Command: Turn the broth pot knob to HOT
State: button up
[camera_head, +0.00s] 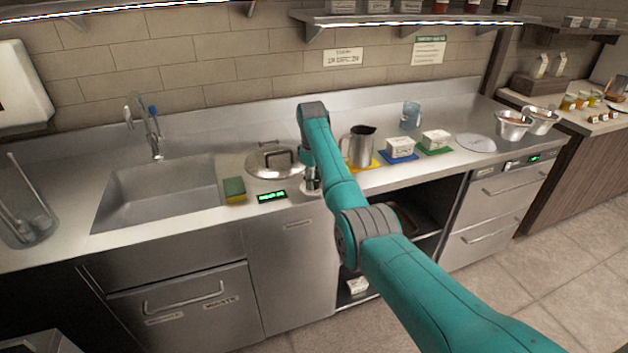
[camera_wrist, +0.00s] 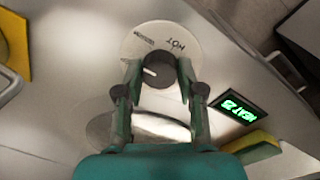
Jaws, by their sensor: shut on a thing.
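The broth pot knob (camera_wrist: 160,69) is a dark round knob on a pale round dial plate (camera_wrist: 135,47), in the wrist view's upper middle. The word HOT is printed on the plate to the knob's upper right; a smaller label at its upper left is too blurred to read. The knob's white mark points left, away from HOT. My gripper (camera_wrist: 159,82) is shut on the knob, one finger on each side. In the head view my gripper (camera_head: 312,184) is small and partly hidden by my arm. The lidded broth pot (camera_head: 273,174) sits in the counter beside it.
A green-lit display (camera_head: 272,197) and a yellow-green sponge (camera_head: 234,190) lie near the pot. A sink (camera_head: 160,190) is further left. A metal pitcher (camera_head: 360,146) on a yellow mat and white boxes stand to the right.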

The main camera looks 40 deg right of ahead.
jog(key=m, duration=0.4)
jog(key=shift+m, duration=0.3)
jog(key=m, duration=0.4)
jog(key=shift+w+m, duration=0.1)
jog(key=shift+m, duration=0.2)
jog(key=m, duration=0.4)
jog(key=shift+g, duration=0.3)
jog(key=shift+m, duration=2.4)
jog(key=o, duration=1.1)
jog(key=shift+o, duration=0.2)
jog(key=shift+r, duration=0.1)
